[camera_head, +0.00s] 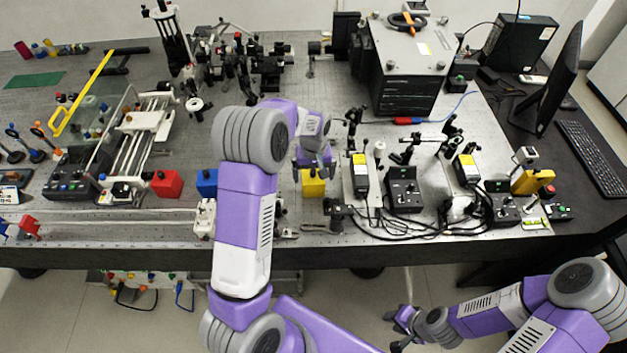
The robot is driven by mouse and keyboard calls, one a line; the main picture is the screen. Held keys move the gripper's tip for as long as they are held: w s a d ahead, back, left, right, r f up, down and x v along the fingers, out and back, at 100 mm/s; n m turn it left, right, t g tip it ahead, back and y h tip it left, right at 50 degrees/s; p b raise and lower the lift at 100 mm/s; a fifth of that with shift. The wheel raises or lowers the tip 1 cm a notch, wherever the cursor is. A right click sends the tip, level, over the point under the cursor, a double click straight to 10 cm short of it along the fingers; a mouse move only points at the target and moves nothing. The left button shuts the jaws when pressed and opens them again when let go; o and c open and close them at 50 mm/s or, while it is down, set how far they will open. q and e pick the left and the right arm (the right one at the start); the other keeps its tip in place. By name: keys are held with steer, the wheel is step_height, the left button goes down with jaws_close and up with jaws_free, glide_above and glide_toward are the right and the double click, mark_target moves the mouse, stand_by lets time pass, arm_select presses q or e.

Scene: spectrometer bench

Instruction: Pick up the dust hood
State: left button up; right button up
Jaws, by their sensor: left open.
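No part is labelled as the dust hood, so I cannot tell for sure which thing it is. A small yellow box-shaped cover (313,186) stands on the bench in the middle. My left gripper (318,171) is open, pointing down right at the top of this yellow box. I cannot tell whether it touches the box, as the fingers partly hide its upper part. A blue box (207,182) and a red box (166,184) stand further left. My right gripper (397,328) is low at the right, in front of the bench and away from it; its fingers are too small to read.
Just right of the yellow box stand posts and black control boxes (404,190) with cables. A large grey instrument (405,70) stands behind. A rail device (145,140) is at left. A monitor (562,80) and keyboard (592,160) are at far right.

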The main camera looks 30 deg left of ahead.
mark_target(313, 176)
arm_select(q)
step_height(313, 176, down, 4)
steer(key=shift+s, duration=0.15)
steer(key=c, duration=1)
